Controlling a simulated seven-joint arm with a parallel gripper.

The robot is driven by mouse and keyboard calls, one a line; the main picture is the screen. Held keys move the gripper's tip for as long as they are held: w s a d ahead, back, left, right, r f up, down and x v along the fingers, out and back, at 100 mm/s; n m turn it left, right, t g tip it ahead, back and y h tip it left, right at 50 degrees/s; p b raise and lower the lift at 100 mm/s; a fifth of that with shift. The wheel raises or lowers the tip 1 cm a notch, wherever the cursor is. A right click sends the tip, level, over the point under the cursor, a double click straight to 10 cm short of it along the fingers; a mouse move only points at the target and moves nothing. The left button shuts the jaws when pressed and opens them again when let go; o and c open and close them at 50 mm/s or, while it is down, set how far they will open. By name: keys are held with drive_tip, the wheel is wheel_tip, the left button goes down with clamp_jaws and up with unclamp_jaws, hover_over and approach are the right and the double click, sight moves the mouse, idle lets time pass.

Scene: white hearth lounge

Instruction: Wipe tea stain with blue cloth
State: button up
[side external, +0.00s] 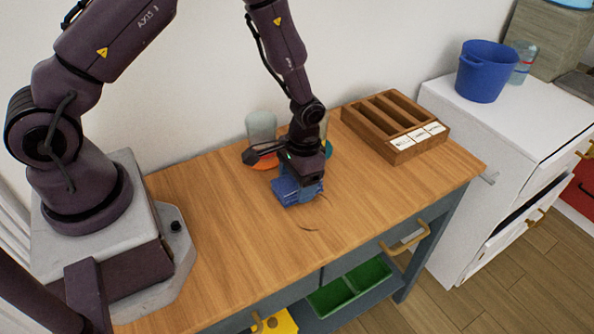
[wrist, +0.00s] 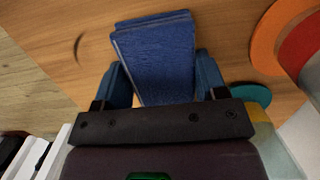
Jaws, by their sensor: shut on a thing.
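The blue cloth (side external: 292,193) is a folded pad under my gripper (side external: 300,182), at or just above the wooden tabletop. In the wrist view the cloth (wrist: 155,55) sits between the two blue fingers, and my gripper (wrist: 162,82) is shut on it. A thin dark curved mark, likely part of the tea stain (side external: 308,229), lies on the wood in front of the cloth. The mark (wrist: 78,48) also shows left of the cloth in the wrist view. The cloth and gripper may hide more of the stain.
A wooden compartment box (side external: 395,125) with white labels stands at the back right of the tabletop (side external: 225,215). A greyish jar (side external: 261,126) and an orange disc (side external: 266,163) are close behind my gripper.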

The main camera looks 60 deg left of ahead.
sight(323, 228)
drive_tip(key=shift+d+f, duration=0.65)
drive_tip(key=shift+d, duration=0.3)
drive_tip(key=shift+c, duration=0.3)
drive_tip(key=shift+d, duration=4.15)
drive_tip(key=shift+a, duration=5.05)
drive_tip(key=shift+w, duration=0.2)
drive_tip(key=shift+s+d, duration=0.1)
drive_tip(key=shift+d, duration=4.9)
drive_tip(key=shift+a, duration=5)
drive_tip(key=shift+a+r, duration=0.1)
drive_tip(key=shift+r, duration=3.95)
